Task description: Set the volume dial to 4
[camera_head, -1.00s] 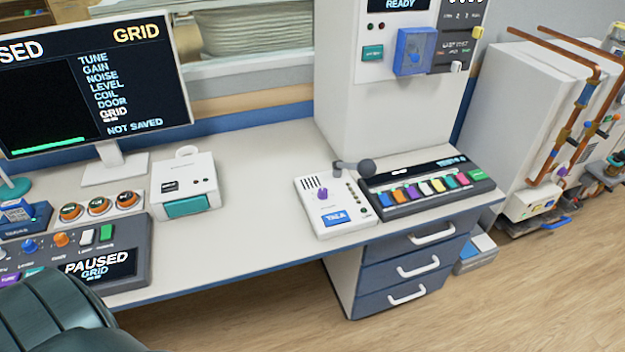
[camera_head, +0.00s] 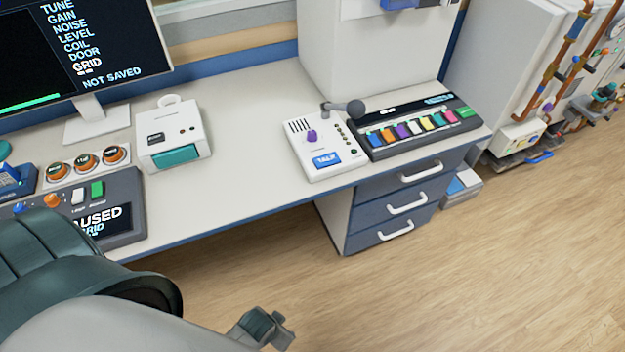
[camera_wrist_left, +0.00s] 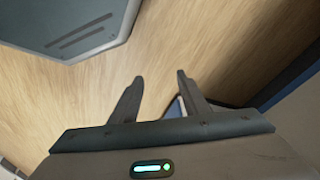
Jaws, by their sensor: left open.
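A white intercom box (camera_head: 325,160) sits on the desk near its front edge, with a purple dial (camera_head: 311,136), a speaker grille, a blue TALK button (camera_head: 326,160) and a microphone (camera_head: 346,107) at its back. The dial's scale marks are too small to read. My left gripper (camera_head: 262,328) is low in front of the desk, well below and apart from the intercom. In the left wrist view its two fingers (camera_wrist_left: 160,77) are open and empty over the wood floor. My right gripper is not in view.
A keyed console (camera_head: 415,128) stands right of the intercom. A white box with a teal front (camera_head: 174,136) and three orange dials (camera_head: 86,160) are to the left, beside a dark control panel (camera_head: 125,190). Drawers (camera_head: 400,205) are under the desk. The desk left of the intercom is clear.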

